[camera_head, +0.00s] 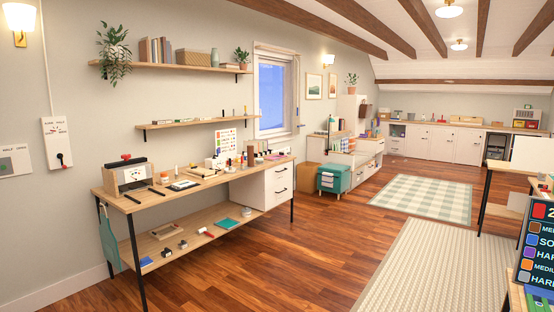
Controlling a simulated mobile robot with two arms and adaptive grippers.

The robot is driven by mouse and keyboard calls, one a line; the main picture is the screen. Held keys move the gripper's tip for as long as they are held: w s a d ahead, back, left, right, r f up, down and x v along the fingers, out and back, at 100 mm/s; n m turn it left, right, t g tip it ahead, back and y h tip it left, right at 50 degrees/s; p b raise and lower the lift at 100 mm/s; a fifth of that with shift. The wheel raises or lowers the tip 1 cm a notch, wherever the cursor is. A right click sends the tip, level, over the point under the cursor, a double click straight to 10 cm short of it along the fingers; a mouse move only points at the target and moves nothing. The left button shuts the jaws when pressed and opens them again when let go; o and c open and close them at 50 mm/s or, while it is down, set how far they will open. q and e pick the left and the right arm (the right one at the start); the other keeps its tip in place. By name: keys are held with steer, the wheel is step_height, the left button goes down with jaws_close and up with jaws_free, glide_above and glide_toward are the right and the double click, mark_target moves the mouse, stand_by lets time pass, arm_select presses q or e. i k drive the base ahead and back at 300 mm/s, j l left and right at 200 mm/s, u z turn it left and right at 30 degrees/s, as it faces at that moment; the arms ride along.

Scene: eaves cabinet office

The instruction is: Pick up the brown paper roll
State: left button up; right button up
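A small upright brown cylinder, which looks like the brown paper roll (251,156), stands towards the far right end of the wooden workbench (140,207). It is small in the picture, so its details are hard to tell. Small objects stand close around its base. Neither of my grippers is in view.
The workbench also holds a boxy device (127,175), a white chart (225,142) and several small items. Two wall shelves hang above it. A teal stool (333,179) stands beyond. The wooden floor (290,250) before the bench is clear; a dark sign (535,245) stands at right.

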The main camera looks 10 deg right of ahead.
mark_target(250, 148)
steer(key=i+j+z, duration=0.2)
steer(key=i, duration=1.05)
steer(key=i+l+z, duration=0.2)
steer(key=i+z, duration=0.25)
steer(key=i, duration=0.3)
steer(key=i+z, duration=0.4)
steer(key=i, duration=0.3)
steer(key=i+j+z, duration=0.3)
steer(key=i+z, duration=0.15)
steer(key=i, duration=0.3)
steer(key=i+u, duration=0.25)
steer(key=i, duration=0.25)
steer(key=i+u, duration=0.2)
steer(key=i, duration=0.3)
steer(key=i+l+u, duration=0.1)
steer(key=i+u, duration=0.15)
steer(key=i, duration=0.25)
steer(key=i+l+u, duration=0.2)
steer(key=i, duration=0.25)
